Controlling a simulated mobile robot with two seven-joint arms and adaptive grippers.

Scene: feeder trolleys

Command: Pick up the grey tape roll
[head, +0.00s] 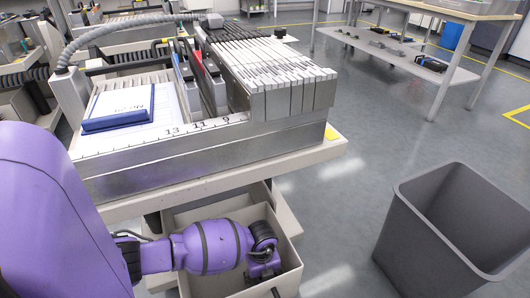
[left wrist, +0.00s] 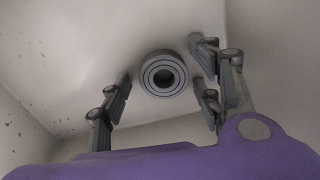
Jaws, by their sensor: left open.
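The grey tape roll (left wrist: 163,74) shows in the left wrist view as a ringed disc with a dark centre hole. It lies on the pale floor of a bin, near a bin wall. My left gripper (left wrist: 165,88) is open, with its fingers on either side of the roll in the picture. Whether the fingers touch the roll I cannot tell. In the head view my purple left arm reaches down into the open bin (head: 292,262) under the trolley. There the roll and the fingertips are hidden. My right gripper is in neither view.
The feeder trolley (head: 200,160) stands directly above and behind the bin, with a blue-edged pad (head: 118,106) on top. A grey waste bin (head: 430,235) stands at the right. A table (head: 440,75) is at the back right. Floor between is clear.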

